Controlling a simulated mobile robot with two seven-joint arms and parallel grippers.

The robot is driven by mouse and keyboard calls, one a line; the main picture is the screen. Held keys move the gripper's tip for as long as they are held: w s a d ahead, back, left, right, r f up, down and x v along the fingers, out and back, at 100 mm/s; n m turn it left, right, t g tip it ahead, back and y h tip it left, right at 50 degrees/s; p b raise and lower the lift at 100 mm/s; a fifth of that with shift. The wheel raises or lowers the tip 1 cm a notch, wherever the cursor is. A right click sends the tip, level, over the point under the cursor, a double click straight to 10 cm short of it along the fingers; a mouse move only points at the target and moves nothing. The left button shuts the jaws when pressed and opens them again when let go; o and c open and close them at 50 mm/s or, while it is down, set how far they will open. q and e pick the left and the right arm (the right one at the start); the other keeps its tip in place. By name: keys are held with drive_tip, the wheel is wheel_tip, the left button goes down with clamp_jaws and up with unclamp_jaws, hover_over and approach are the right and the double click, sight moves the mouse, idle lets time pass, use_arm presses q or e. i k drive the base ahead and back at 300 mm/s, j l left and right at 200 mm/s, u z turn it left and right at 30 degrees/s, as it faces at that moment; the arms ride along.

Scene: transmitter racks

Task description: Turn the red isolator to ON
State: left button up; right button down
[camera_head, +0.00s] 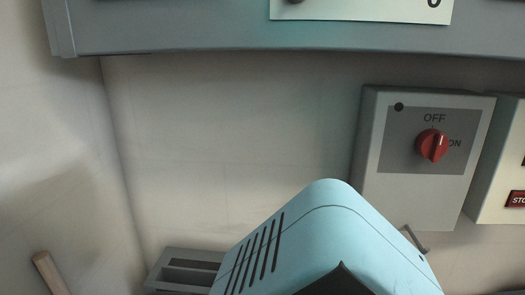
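The red isolator knob (432,146) is on a grey plate on the front of a pale wall box (408,202) at the right of the head view. The plate reads OFF above the knob and ON to its right. The knob's grip looks roughly upright, towards OFF, with a slight tilt; its exact angle is hard to tell at this size. Nothing touches the knob. Neither my left nor my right gripper is in view.
A second pale box (499,200) with a red STOP label (517,199) stands close to the right of the isolator box. A grey cabinet edge (200,38) runs above. A wooden handle (48,272) shows at lower left. The wall left of the isolator is bare.

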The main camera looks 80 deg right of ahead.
sight(431, 144)
drive_tip(key=z, duration=3.5)
